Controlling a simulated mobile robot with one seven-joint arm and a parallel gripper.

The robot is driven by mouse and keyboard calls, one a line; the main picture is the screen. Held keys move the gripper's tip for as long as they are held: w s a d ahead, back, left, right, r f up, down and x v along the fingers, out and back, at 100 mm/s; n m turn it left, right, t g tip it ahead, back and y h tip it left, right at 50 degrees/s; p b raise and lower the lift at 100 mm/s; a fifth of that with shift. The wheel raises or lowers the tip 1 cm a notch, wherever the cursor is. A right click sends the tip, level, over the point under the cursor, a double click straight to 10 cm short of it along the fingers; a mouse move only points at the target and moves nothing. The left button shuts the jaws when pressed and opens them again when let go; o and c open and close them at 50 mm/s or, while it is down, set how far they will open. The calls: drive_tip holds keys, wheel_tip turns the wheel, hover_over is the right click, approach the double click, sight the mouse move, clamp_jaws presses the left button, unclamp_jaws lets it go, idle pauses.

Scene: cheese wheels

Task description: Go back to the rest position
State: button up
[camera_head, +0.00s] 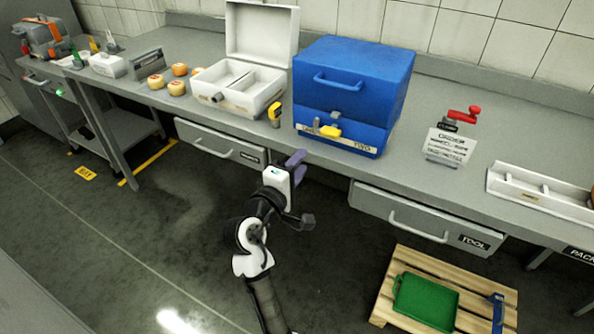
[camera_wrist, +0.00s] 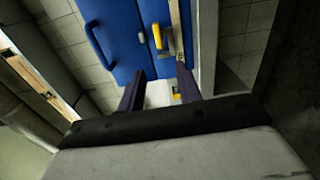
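My gripper (camera_head: 298,164) is in front of the table edge, below and left of the blue case in the head view. Its purple fingers stand apart. In the wrist view my gripper (camera_wrist: 159,84) points at the blue case (camera_wrist: 118,35), with its fingers open and no object clearly held between them. A small pale patch shows between the fingers, and I cannot tell what it is. The blue case (camera_head: 352,85) is shut, with a handle on its lid and a yellow latch (camera_head: 330,131) at its front. My arm reaches up from the bottom of the head view.
An open white case (camera_head: 240,90) stands left of the blue case, beside several cheese wheels (camera_head: 177,87). A red-handled device (camera_head: 452,140) and a white tray (camera_head: 540,193) are at right. A green tray (camera_head: 426,301) lies on a pallet (camera_head: 384,308).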

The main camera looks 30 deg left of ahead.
drive_tip(key=shift+s, duration=0.3)
